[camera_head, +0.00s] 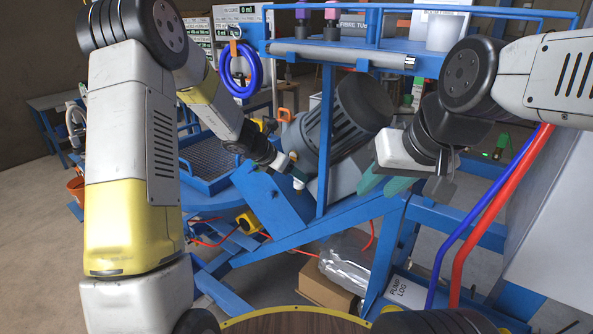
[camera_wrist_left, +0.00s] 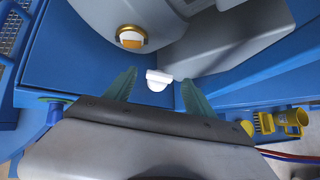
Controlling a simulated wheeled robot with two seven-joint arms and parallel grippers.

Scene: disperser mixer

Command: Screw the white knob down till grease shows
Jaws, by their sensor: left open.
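The small white knob (camera_wrist_left: 157,84) shows in the left wrist view on the blue frame, below the grey motor housing. My left gripper (camera_wrist_left: 155,88) is open, with one green finger on each side of the knob and a gap to both. In the head view the knob (camera_head: 298,184) is a small white spot by my left gripper (camera_head: 290,174). A brass-ringed round fitting (camera_wrist_left: 131,37) with an orange and white face sits just above the knob. My right gripper (camera_head: 380,184) hangs to the right of the motor, its green fingers apart and empty.
The grey ribbed motor (camera_head: 335,120) lies tilted on the blue frame (camera_head: 330,220). A blue hose coil (camera_head: 240,70) hangs at the upper left. A cardboard box (camera_head: 328,292) with foil stands below. Red and blue pipes (camera_head: 495,215) run along the right.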

